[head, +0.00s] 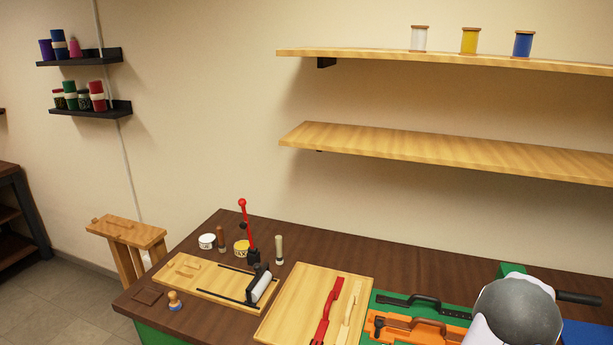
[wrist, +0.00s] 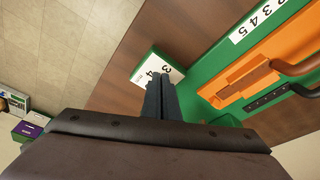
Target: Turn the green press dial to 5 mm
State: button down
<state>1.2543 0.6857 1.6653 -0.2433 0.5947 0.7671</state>
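In the wrist view, a white plate (wrist: 150,74) with the numerals 3 and 4 sits on a small green block at the bench edge. A white number strip (wrist: 262,18) with 2, 3, 4, 5 lies on a green base. Which of these belongs to the press dial I cannot tell; no pointer shows clearly. My gripper (wrist: 160,84) has its dark fingers close together, with no gap visible between them. Their tips overlap the lower edge of the white plate in the picture; contact cannot be judged. In the head view, my arm hides the fingers and most of that area.
An orange tool (wrist: 250,75) with a dark curved handle is on the green base, right of my fingers. In the head view, a wooden board (head: 275,325) holds a red tool (head: 326,318). A red-knobbed lever (head: 247,222) stands farther left. Shelves run above the bench (head: 225,225).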

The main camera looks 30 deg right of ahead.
jog(key=shift+s+d+r, duration=0.1)
jog(key=shift+s+d, duration=0.05)
dwell(0.3)
jog(key=shift+a, duration=0.4)
jog(key=shift+r+p, duration=1.95)
jog(key=shift+r, duration=1)
jog(key=shift+w+d+f+b, duration=0.2)
jog(key=shift+w+f+b, duration=0.3)
jog(key=shift+f, duration=0.55)
jog(key=shift+w+d+f+b, duration=0.15)
jog(key=shift+w+f+b, duration=0.2)
jog(key=shift+f+b, duration=0.5)
jog(key=shift+w+d+f+b, duration=0.2)
jog(key=shift+w+f+b, duration=0.25)
jog(key=shift+f, duration=0.75)
jog(key=shift+s+d+r, duration=0.1)
jog(key=shift+s, duration=0.1)
